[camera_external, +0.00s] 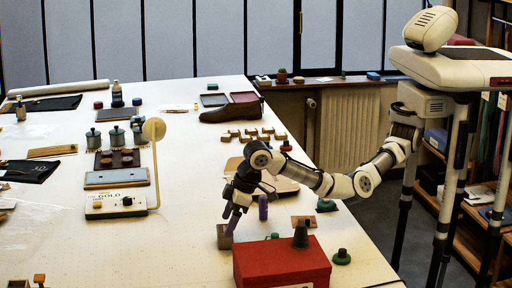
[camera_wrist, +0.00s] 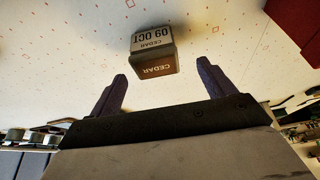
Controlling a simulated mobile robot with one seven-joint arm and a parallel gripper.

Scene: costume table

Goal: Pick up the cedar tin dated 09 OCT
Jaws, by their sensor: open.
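The cedar tin (camera_wrist: 153,52) is a small brown block with a pale label that reads CEDAR and 09 OCT, upside down in the wrist view. It sits on the white table just beyond my fingertips, between their lines. In the external view a small brownish block (camera_external: 224,238), likely this tin, stands below my gripper (camera_external: 234,217), partly hidden by a finger. My gripper also shows in the wrist view (camera_wrist: 160,85), with its two purple fingers wide apart and nothing between them.
The white table (camera_external: 165,245) is clear to the left of the tin.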

